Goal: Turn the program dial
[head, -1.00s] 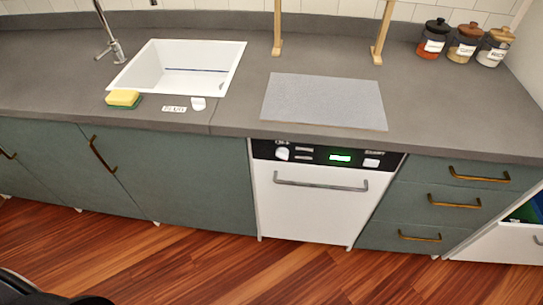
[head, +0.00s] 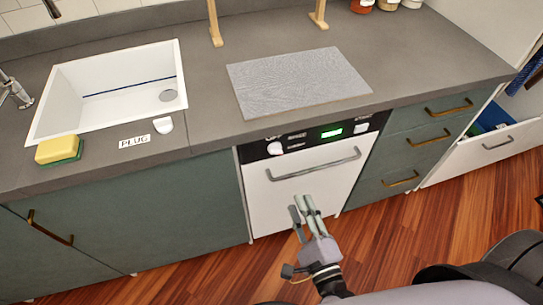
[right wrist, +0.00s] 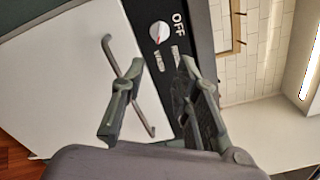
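The program dial (head: 275,148) is a small white knob at the left end of the dishwasher's black control panel (head: 300,142). In the right wrist view the dial (right wrist: 158,32) shows a red mark and sits between the labels OFF and WASH. I cannot tell exactly where its mark points. My right gripper (head: 303,204) is in front of the white dishwasher door (head: 330,180), below the dial and apart from it. In the right wrist view its fingers (right wrist: 162,65) are spread with nothing between them. My left gripper is not in view.
A bar handle (head: 315,164) crosses the door below the panel. The panel also has a green display (head: 331,132) and a button at right. Above are the grey counter (head: 205,118), a grey mat (head: 297,82), a white sink (head: 50,95) and a sponge (head: 58,150).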

